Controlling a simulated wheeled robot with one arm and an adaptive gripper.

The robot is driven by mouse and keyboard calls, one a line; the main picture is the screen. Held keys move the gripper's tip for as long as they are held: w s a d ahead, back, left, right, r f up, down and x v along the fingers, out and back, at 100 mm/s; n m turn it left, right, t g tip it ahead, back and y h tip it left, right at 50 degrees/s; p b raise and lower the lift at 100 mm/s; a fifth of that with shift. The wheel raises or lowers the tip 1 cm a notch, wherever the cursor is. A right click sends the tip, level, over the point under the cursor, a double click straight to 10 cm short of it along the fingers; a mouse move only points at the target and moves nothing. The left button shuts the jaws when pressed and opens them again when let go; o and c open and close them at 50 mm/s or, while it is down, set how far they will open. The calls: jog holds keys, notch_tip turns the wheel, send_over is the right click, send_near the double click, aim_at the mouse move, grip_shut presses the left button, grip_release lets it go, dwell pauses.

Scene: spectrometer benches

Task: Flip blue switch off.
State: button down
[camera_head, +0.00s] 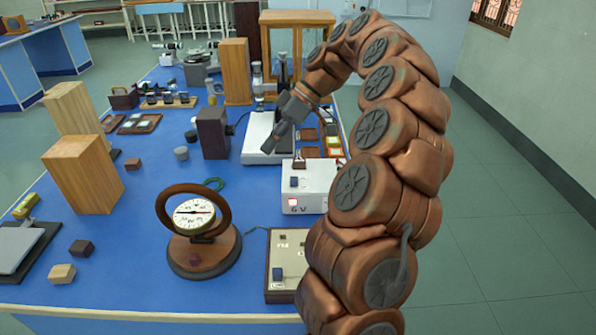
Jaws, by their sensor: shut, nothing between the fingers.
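A cream panel box (290,245) with dark sides lies near the front edge of the bench. My gripper (270,148) is shut and empty, pointing down-left above the white-based instrument, behind the white box and apart from both blue pieces.
A round dial gauge (194,216) on a wooden base stands left of the panel box. A dark brown block (213,133) and a white-based instrument (258,138) are near my gripper. My arm covers the bench's right side. Blue bench surface (130,240) is clear left of the gauge.

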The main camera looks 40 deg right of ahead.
jog(key=t, duration=0.1)
send_over(298, 182)
jog(key=s+a, duration=0.1)
jog(key=f, duration=0.2)
jog(key=s+d+f+t+p, duration=0.1)
jog(key=s+d, duration=0.1)
jog(key=d, duration=0.5)
jog(key=shift+d+f+t, duration=0.3)
jog(key=shift+d+f, duration=0.05)
jog(key=shift+p+x, duration=0.35)
jog(key=shift+x, duration=3.45)
jog(key=f, duration=0.1)
jog(key=a+f+p, duration=0.1)
jog(key=f, duration=0.2)
jog(key=shift+w+a+f+p, duration=0.1)
jog(key=shift+w+a+p, duration=0.2)
jog(key=shift+p, duration=0.1)
jog(key=shift+f, duration=0.75)
jog(key=shift+a+f, duration=0.1)
jog(key=shift+f, duration=0.05)
